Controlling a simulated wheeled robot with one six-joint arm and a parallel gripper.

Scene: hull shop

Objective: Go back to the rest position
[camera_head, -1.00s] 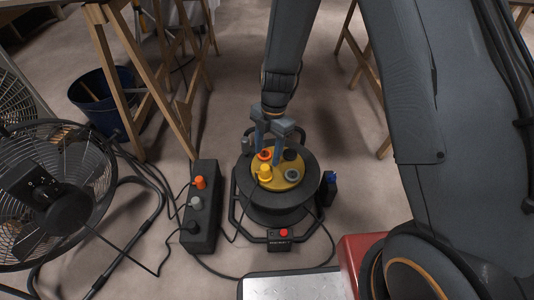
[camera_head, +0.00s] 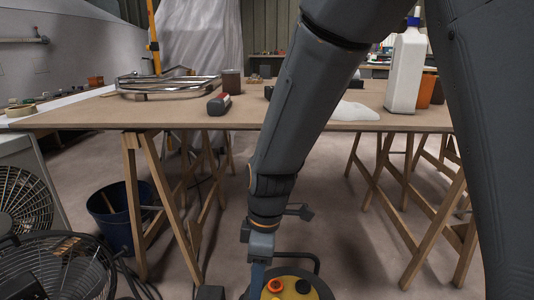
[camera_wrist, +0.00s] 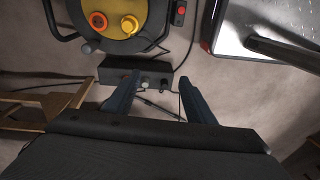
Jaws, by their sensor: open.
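My gripper shows in the wrist view (camera_wrist: 158,88) with its two blue-grey fingers spread apart and nothing between them. In the head view my gripper (camera_head: 258,275) hangs down at the lower middle, in front of the table, with its fingertips cut off by the bottom edge. The cable reel shows at the bottom of the head view with its yellow top (camera_head: 292,292), just right of my gripper. In the wrist view the reel's yellow top (camera_wrist: 103,42) lies at the upper left, apart from the fingers.
A dark control box (camera_wrist: 140,75) lies beyond the fingers in the wrist view. A wooden table (camera_head: 150,115) on trestles spans the head view, with a white bottle (camera_head: 405,75) on it. A fan (camera_head: 55,270) and blue bucket (camera_head: 115,215) stand at left.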

